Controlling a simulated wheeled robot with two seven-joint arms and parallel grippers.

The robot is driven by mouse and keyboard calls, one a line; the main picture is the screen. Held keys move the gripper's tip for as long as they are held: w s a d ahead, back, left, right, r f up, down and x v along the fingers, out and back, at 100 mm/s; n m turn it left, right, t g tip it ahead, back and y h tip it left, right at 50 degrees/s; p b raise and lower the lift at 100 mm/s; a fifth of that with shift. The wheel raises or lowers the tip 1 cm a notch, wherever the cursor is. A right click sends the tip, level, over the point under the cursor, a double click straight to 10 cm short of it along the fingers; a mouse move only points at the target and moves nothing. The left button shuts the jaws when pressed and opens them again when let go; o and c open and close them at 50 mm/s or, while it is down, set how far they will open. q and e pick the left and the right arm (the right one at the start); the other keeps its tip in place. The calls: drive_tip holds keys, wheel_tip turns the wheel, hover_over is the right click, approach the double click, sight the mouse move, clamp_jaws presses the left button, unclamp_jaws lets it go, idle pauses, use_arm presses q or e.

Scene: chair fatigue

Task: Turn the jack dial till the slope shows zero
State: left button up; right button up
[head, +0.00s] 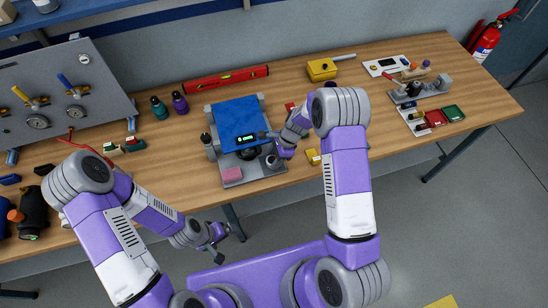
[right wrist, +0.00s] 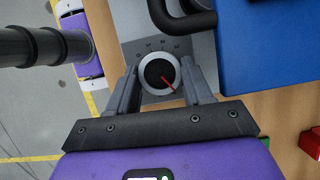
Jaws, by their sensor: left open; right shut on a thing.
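The jack dial (right wrist: 158,75) is a round black knob with a light rim and a red pointer, pointing toward the lower right in the right wrist view. My right gripper (right wrist: 160,82) has a finger on each side of it and is shut on it. In the head view my right gripper (head: 274,159) is at the front right of the fixture, largely covering the dial. The fixture has a blue plate (head: 237,117) and a small display (head: 246,138) with green digits too small to read. My left gripper (head: 218,240) is open and empty before the table's front edge.
A gauge panel (head: 62,92) fills the left.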

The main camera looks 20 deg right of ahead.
drive_tip(key=shift+n, duration=0.7)
drive_tip(key=o, duration=0.9)
drive_tip(key=shift+o, duration=0.7)
drive_tip(key=shift+r, duration=0.1)
drive_tip(key=shift+w, duration=0.1)
